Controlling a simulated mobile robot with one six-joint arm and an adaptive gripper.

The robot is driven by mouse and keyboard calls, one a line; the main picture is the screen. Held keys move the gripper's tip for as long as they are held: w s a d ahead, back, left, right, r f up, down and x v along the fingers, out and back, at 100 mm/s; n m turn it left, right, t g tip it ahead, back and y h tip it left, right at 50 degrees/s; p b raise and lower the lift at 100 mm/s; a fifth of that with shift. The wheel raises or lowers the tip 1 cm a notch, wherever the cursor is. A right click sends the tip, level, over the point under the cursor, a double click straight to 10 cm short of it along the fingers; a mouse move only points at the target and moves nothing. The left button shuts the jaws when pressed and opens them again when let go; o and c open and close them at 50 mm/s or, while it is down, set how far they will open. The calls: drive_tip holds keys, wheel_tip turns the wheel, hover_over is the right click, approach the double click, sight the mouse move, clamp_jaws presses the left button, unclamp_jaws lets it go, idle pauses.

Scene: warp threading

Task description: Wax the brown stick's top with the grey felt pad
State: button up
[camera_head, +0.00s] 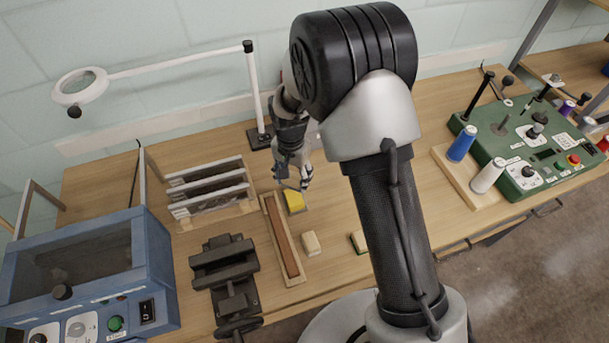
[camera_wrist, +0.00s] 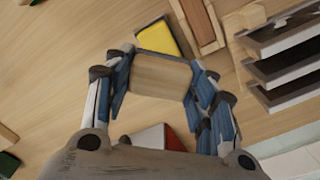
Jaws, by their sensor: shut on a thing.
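The brown stick (camera_head: 283,235) lies in a shallow wooden tray (camera_head: 269,210); part of it shows at the top of the wrist view (camera_wrist: 198,18). My gripper (camera_head: 292,183) is shut on a light wooden block (camera_wrist: 160,77), gripped between its fingers on both sides. The yellow block (camera_head: 295,201) is beside the tray, close to the held block in the wrist view (camera_wrist: 157,37). I cannot tell whether they touch.
A slatted rack (camera_head: 210,187) stands left of the tray, with a dark vise (camera_head: 226,265) in front of it. A cream block (camera_head: 311,243) and a small green-edged block (camera_head: 357,242) lie to the right. A lamp post (camera_head: 255,95) stands behind my gripper.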

sight(294, 197)
drive_tip(key=shift+f+b, duration=1.9)
drive_tip(key=shift+f, duration=1.1)
drive_tip(key=shift+f+b, duration=0.4)
drive_tip(key=shift+f, duration=0.2)
drive_tip(key=shift+r, duration=0.1)
drive_tip(key=shift+r+p, duration=2.2)
drive_tip(key=shift+r, duration=1.25)
